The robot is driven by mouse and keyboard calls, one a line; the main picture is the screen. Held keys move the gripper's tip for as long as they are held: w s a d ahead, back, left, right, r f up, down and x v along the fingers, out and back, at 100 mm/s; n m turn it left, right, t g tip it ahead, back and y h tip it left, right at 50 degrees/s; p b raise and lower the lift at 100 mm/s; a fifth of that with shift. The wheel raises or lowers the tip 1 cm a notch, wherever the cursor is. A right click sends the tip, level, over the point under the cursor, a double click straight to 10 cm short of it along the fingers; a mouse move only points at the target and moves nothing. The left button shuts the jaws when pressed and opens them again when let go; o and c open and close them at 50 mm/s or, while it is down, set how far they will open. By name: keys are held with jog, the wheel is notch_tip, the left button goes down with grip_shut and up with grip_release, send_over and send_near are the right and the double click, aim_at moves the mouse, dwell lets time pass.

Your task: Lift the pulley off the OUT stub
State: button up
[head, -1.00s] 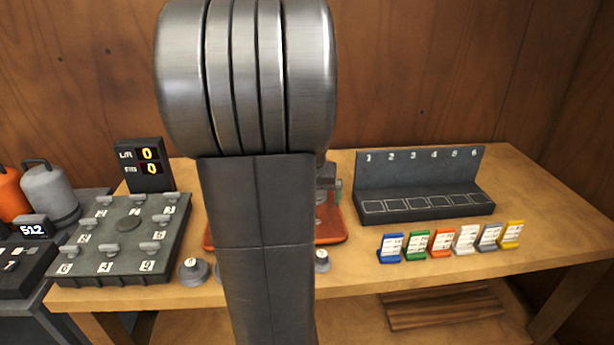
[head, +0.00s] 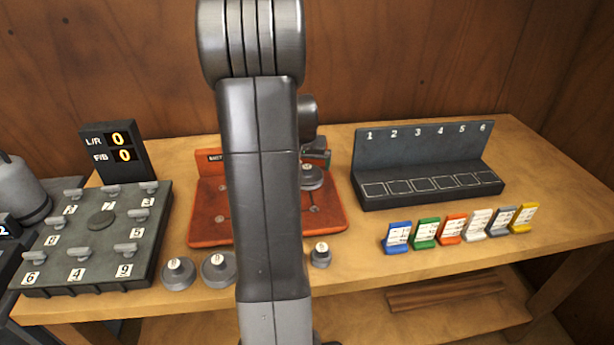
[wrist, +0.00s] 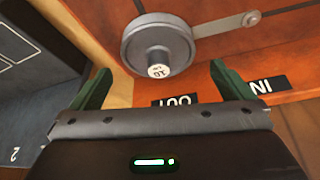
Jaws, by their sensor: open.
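The pulley (wrist: 145,45) is a grey disc with a raised hub whose pale end is marked 10. It sits by the OUT label (wrist: 175,102) on the orange-red base, and the stub under it is hidden. The pulley also shows in the head view (head: 311,179), just below my gripper (head: 320,157). In the wrist view my gripper (wrist: 161,78) is open, with its green fingers apart. The hub lies between the finger lines and a little beyond the tips. The fingers do not touch the pulley.
A grey link (wrist: 215,27) runs beside the pulley to a bolt. Loose pulleys (head: 178,274) stand along the bench's front edge. A numbered dark rack (head: 425,185) and several coloured tags (head: 425,234) are at right. A knob panel (head: 100,240) and display (head: 115,150) are at left.

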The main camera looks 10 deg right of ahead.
jog(key=shift+w+p+x, duration=0.1)
jog(key=shift+p+x, duration=0.2)
jog(key=shift+x, duration=1.1)
jog(key=shift+w+p+x, duration=0.15)
jog(key=shift+p+x, duration=0.1)
jog(key=shift+x, duration=1.15)
jog(key=shift+d+r, duration=0.1)
jog(key=shift+d, duration=0.05)
jog(key=c, duration=0.9)
